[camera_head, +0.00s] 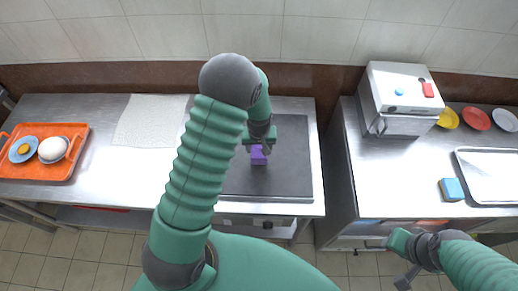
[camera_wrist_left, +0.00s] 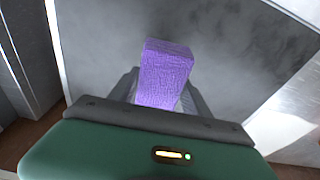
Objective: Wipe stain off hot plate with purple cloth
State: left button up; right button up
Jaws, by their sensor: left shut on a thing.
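The purple cloth (camera_head: 258,155) is a small block-like piece over the dark hot plate (camera_head: 288,180). My left gripper (camera_head: 259,146) is shut on it, and the cloth also shows between the fingers in the left wrist view (camera_wrist_left: 166,75). I cannot tell whether the cloth touches the plate. In the left wrist view the plate (camera_wrist_left: 110,40) is grey, with a darker smudged stain (camera_wrist_left: 285,35) toward the upper right. My left arm hides the left part of the plate in the head view. My right gripper (camera_head: 398,262) is at the lower right, away from the plate, apparently empty; its finger gap is unclear.
An orange tray (camera_head: 68,163) with a plate and round food is at the far left. A white cloth or mat (camera_head: 150,120) lies on the left counter. The right counter has a white box (camera_head: 400,90), a blue-yellow sponge (camera_head: 451,190), a metal tray (camera_head: 490,175) and coloured bowls (camera_head: 476,118).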

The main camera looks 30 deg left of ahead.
pick_arm(q)
jog(key=shift+w+d+r+p, duration=0.15)
jog(key=shift+r+p, duration=0.3)
jog(key=shift+r, duration=0.45)
jog(key=shift+d+r, duration=0.1)
jog(key=shift+r, duration=0.15)
pick_arm(e)
jog(key=shift+s+d+r, duration=0.1)
jog(key=shift+d+r, duration=0.35)
jog(key=shift+r, duration=0.3)
pick_arm(q)
jog(key=shift+a+f, duration=0.1)
jog(key=shift+a, duration=0.15)
pick_arm(e)
jog(key=shift+a, duration=0.3)
pick_arm(q)
jog(key=shift+d, duration=0.1)
